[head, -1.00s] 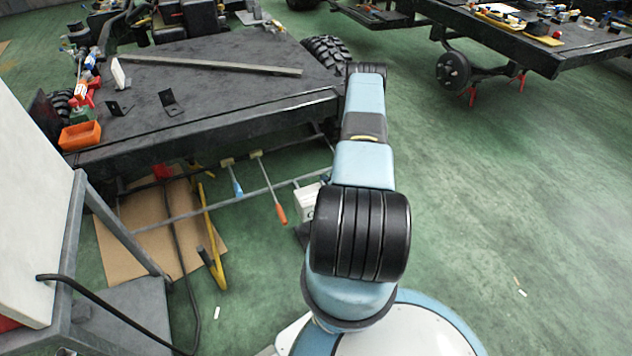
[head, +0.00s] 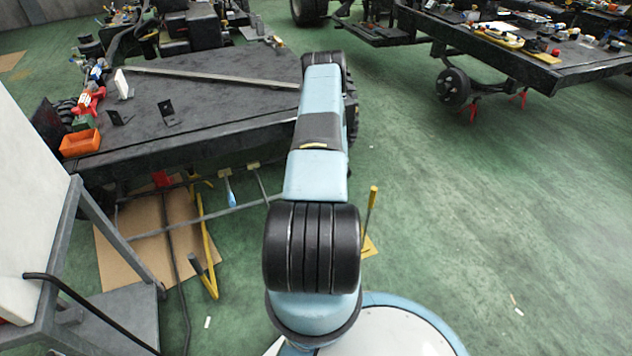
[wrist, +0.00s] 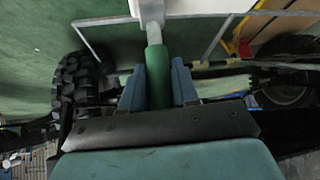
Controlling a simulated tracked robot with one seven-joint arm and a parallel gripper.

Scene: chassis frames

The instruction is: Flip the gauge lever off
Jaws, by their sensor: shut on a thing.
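A lever with a green handle (wrist: 158,75) and a pale metal shaft (wrist: 151,12) stands in the middle of the wrist view. The shaft runs up to a pale box-like part cut off at the top edge. My gripper (wrist: 157,68) has its two blue-grey fingers on either side of the green handle and is shut on it. In the head view my own arm hides the gripper and this lever. Other levers show there: one with a blue handle (head: 228,190) left of my arm, and a yellow one (head: 372,196) right of it. No gauge marking is readable.
A dark chassis deck (head: 215,100) lies ahead, with a long metal bar (head: 210,77) and an orange bin (head: 80,143) on it. A knobbly tyre (wrist: 82,95) is left of my gripper. A second chassis (head: 520,40) stands at right. Green floor is open at right.

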